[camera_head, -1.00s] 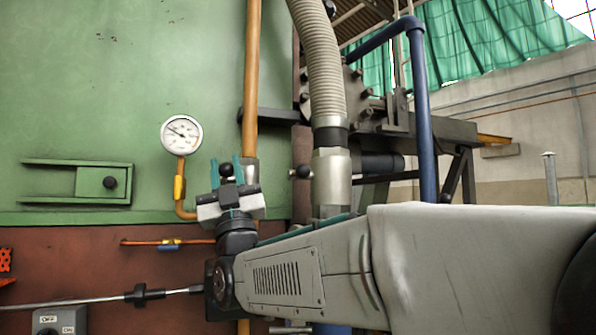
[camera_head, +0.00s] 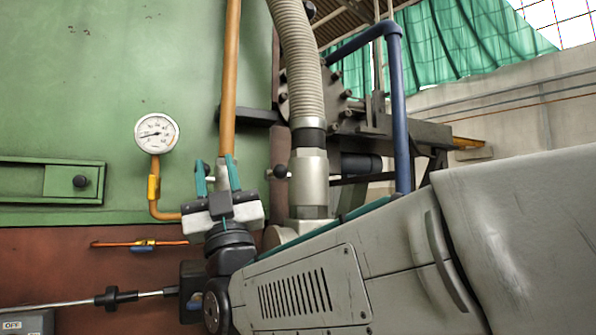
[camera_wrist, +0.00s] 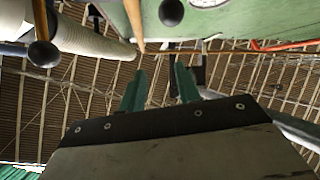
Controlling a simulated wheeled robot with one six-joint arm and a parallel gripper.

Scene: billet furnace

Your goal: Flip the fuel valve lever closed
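My gripper (camera_head: 217,172) points up in front of the lower end of the orange vertical pipe (camera_head: 231,80). Its two teal fingers are apart, with only background between them in the wrist view (camera_wrist: 160,85). A grey fitting (camera_head: 222,180) on that pipe shows behind the fingers. The wrist view shows one black ball knob (camera_wrist: 171,12) beside the orange pipe, beyond the fingertips, and a second ball-ended lever (camera_wrist: 43,54) by the hose. That second knob (camera_head: 280,171) also shows in the head view, right of my gripper. I cannot tell which lever is the fuel valve's.
A ribbed hose (camera_head: 300,70) and blue pipe (camera_head: 398,110) stand to the right. The green furnace wall (camera_head: 80,80) is close behind.

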